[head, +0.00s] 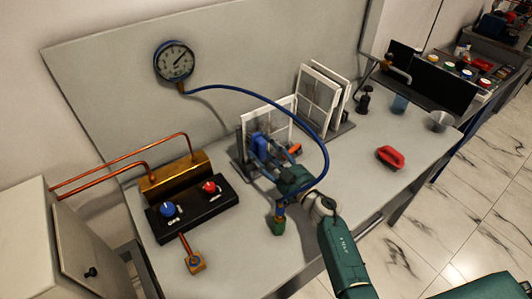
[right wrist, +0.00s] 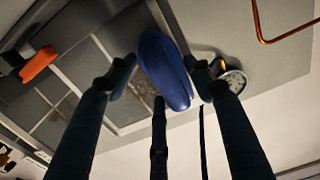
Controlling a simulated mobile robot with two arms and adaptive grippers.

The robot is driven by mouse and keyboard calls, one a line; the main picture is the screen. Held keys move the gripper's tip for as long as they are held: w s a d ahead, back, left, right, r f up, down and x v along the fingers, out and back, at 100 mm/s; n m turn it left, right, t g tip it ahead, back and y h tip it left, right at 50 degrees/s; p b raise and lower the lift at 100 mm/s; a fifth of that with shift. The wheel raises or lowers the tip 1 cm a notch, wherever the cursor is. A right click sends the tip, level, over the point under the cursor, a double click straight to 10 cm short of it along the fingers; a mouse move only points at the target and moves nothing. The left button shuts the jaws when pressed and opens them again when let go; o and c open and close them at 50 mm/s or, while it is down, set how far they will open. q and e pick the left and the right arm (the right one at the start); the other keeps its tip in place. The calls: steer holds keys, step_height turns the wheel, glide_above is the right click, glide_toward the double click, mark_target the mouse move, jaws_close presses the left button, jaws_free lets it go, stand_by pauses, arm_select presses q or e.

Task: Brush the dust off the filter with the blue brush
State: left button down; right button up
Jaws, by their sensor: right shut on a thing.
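The blue brush (head: 259,143) is held in my right gripper (head: 268,153), in front of a white-framed filter (head: 281,126) standing upright in a dark holder on the bench. A darker, dusty-looking patch is on the pane beside the brush. I cannot tell whether the brush touches the filter. My left gripper is not in view.
A blue hose (head: 235,90) runs from the gauge (head: 174,61) and arches over my right gripper. A black box with blue and red knobs (head: 190,208) stands left. More framed panels (head: 318,95) stand right, behind a red object (head: 390,157). An orange part (right wrist: 38,65) sits beside the filter.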

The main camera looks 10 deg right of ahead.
steer(key=shift+w+a, duration=0.1)
steer(key=shift+w, duration=0.2)
